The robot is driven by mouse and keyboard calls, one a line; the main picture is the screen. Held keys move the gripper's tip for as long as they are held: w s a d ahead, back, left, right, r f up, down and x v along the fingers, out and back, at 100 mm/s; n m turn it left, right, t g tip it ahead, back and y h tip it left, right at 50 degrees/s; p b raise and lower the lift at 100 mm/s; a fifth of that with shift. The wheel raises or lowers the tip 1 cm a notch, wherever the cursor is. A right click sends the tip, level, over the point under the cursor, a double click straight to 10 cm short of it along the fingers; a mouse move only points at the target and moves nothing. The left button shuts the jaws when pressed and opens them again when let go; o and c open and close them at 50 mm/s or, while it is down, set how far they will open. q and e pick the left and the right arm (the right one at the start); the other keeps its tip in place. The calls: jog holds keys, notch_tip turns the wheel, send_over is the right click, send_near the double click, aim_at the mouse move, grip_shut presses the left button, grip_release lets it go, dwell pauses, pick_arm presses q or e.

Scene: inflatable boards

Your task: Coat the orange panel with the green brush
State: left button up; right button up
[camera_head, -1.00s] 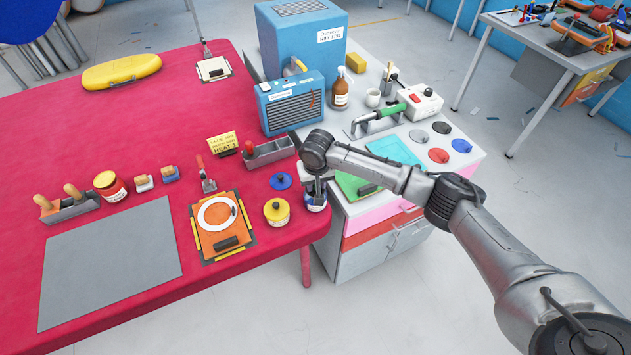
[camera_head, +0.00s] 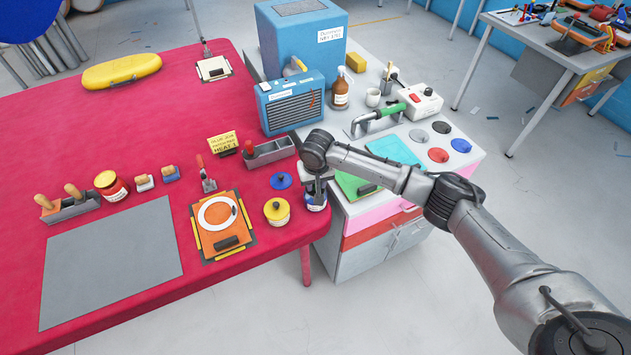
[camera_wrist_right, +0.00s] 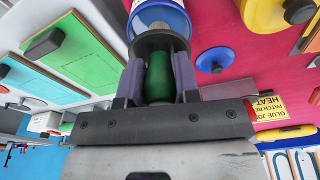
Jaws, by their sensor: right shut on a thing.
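The orange panel (camera_head: 240,213) lies on the red table in a dark and yellow frame, with a white ring and a dark block on it. My right gripper (camera_head: 316,186) points down over the blue-rimmed tin (camera_head: 316,205) at the table's right edge. In the right wrist view my right gripper (camera_wrist_right: 158,88) is shut on the green handle of the brush (camera_wrist_right: 159,72). A dark round collar sits on the handle, at the mouth of the blue tin (camera_wrist_right: 176,12). My left gripper is not in view.
A blue lid (camera_head: 281,181) and a yellow-lidded tin (camera_head: 277,210) stand close to the left of the gripper. A grey holder (camera_head: 268,152) and a blue heater (camera_head: 291,103) are behind. A grey mat (camera_head: 110,262) lies at left. The side cabinet adjoins at right.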

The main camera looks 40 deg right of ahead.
dwell(0.6)
jog(key=shift+f+p, duration=0.1)
jog(key=shift+p, duration=0.25)
dwell(0.3)
dwell(0.8)
dwell(0.4)
jog(key=shift+r+p, duration=0.25)
jog(key=shift+p, duration=0.25)
jog(key=shift+s+r+p, duration=0.1)
jog(key=shift+r+p, duration=0.4)
jog(key=shift+p, duration=0.15)
notch_tip(320, 180, up, 4)
jog(key=p, duration=0.4)
jog(key=shift+f, duration=0.25)
notch_tip(320, 180, up, 2)
jog(key=p, duration=0.3)
jog(key=shift+r, duration=0.1)
